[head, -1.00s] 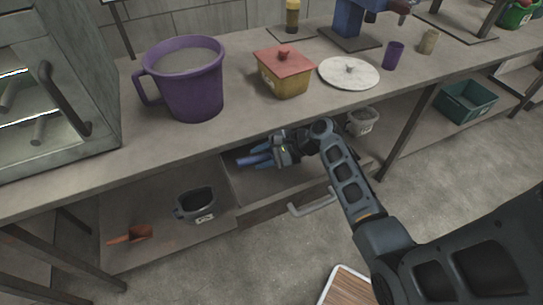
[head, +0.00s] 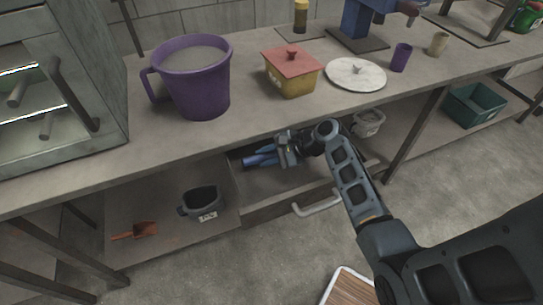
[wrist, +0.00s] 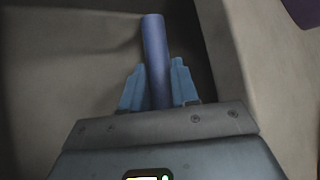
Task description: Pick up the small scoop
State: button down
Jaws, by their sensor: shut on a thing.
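My gripper (head: 268,154) reaches into an open drawer (head: 285,200) under the worktop. In the wrist view its two light blue fingers (wrist: 157,88) are shut on a smooth blue-violet rod (wrist: 155,45). The rod runs lengthwise between the fingers and sticks out past their tips. It looks like a handle, but no scoop bowl shows, so I cannot tell whether it is the small scoop. An orange scoop (head: 143,230) lies on the lower shelf at the left, well away from my gripper.
A dark grey container (head: 203,203) stands on the lower shelf left of the drawer. The worktop edge is close above my gripper. A purple jug (head: 192,85), a yellow box with a red lid (head: 291,75) and a pale round lid (head: 355,74) stand on top.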

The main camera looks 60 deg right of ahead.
aim_at(268, 157)
jog(key=shift+r, duration=0.15)
jog(key=shift+r, duration=0.25)
jog(key=s, duration=0.1)
jog(key=s+d, duration=0.1)
jog(key=s, duration=0.1)
jog(key=shift+s+d+b, duration=0.15)
jog(key=shift+d+b, duration=0.05)
jog(key=shift+b, duration=0.2)
jog(key=shift+s+d+r, duration=0.1)
jog(key=shift+s+r, duration=0.1)
jog(key=shift+r, duration=0.7)
notch_tip(268, 157, up, 12)
jog(key=shift+r+p, duration=0.2)
jog(key=shift+p, duration=0.25)
